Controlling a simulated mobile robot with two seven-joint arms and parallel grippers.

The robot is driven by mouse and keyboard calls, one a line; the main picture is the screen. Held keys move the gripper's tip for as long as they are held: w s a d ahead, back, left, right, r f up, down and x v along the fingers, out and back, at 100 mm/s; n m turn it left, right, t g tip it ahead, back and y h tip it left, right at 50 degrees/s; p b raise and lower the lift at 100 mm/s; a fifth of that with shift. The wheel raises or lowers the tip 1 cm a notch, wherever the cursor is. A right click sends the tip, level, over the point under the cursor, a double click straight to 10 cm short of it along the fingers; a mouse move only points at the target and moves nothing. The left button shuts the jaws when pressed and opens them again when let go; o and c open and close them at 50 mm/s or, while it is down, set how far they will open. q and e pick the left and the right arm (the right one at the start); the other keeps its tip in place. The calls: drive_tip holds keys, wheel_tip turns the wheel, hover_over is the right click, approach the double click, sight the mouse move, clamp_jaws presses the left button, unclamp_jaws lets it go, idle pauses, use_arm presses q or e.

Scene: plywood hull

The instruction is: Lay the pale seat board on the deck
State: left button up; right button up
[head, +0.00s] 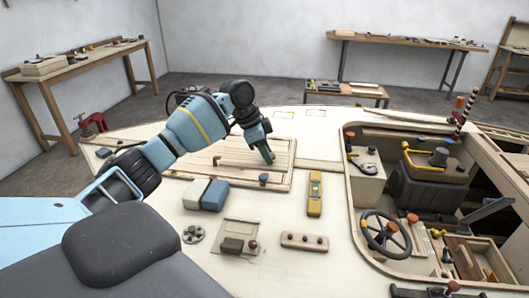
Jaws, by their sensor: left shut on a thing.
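The pale seat board (235,172) is a flat, light wooden panel in the middle left of the head view, lying flat at or just above the deck (330,215). I cannot tell whether it touches the deck all along. My left gripper (267,155) comes down on the board from above with its greenish fingers close together. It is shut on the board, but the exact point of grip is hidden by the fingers. My right gripper is not in view.
A yellow spirit level (315,193), a blue and white block (206,194), and a small strip with knobs (305,241) lie on the near deck. To the right is an open cockpit with a steering wheel (386,233). Workbenches (80,62) stand by the walls.

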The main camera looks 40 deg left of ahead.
use_arm(q)
drive_tip(key=shift+a+f, duration=0.15)
drive_tip(key=shift+a, duration=0.05)
